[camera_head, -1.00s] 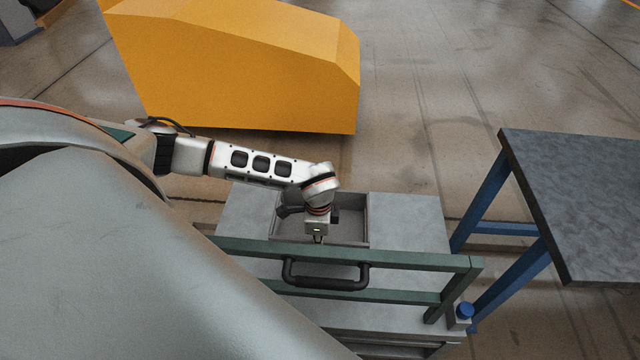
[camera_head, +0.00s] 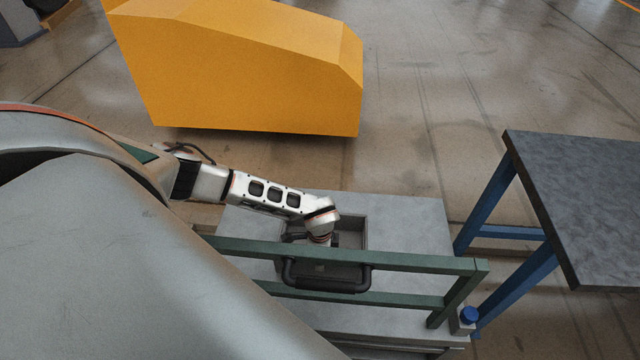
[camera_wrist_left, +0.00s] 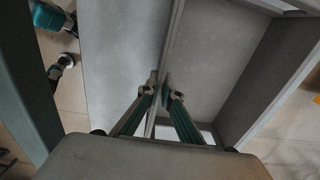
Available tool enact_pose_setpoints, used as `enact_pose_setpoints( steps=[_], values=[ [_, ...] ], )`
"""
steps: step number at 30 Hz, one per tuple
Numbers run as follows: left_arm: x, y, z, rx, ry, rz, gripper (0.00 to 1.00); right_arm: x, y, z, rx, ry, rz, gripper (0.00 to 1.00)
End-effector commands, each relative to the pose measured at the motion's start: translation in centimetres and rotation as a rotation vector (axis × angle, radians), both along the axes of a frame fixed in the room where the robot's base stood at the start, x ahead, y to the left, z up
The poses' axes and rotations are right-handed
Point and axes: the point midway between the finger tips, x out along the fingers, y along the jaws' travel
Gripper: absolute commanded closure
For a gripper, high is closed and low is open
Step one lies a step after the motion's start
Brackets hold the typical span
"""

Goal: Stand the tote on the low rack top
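The tote is a grey open box (camera_head: 355,231) standing on a light grey flat top (camera_head: 413,217) in the head view. Its near side is partly hidden by my arm and a green rail. My left gripper (camera_wrist_left: 162,90) reaches down at the tote; in the head view it is mostly hidden behind the rail and black handle. In the left wrist view its fingertips are close together, one on each side of the tote's thin upright wall (camera_wrist_left: 173,35), and look pressed against it. My right gripper is in no view. I cannot tell which surface is the low rack top.
A dark-topped table (camera_head: 585,195) with blue legs is at the right. A large yellow block (camera_head: 250,80) stands behind. Bare floor lies between block and table.

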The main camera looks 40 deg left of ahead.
Motion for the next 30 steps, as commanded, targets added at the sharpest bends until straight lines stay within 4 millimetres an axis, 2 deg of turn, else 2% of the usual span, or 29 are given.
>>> enact_pose_setpoints(
  steps=[5,7,8,20,23,30],
  values=[
    [0.0,0.0,-0.2,0.000,-0.001,0.000,1.00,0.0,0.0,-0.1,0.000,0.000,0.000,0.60],
    [0.0,0.0,-0.2,0.000,0.000,-0.001,0.83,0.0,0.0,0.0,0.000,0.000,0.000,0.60],
    [0.0,0.0,-0.2,0.000,0.000,-0.001,0.79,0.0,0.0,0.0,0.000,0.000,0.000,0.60],
    [0.1,0.0,0.3,0.000,-0.001,0.000,0.79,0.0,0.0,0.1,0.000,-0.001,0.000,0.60],
    [0.0,0.0,1.3,-0.002,-0.001,0.000,0.79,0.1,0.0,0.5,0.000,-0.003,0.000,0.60],
    [0.0,0.0,6.1,-0.001,-0.003,-0.001,0.79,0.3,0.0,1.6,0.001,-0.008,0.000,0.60]
  ],
)
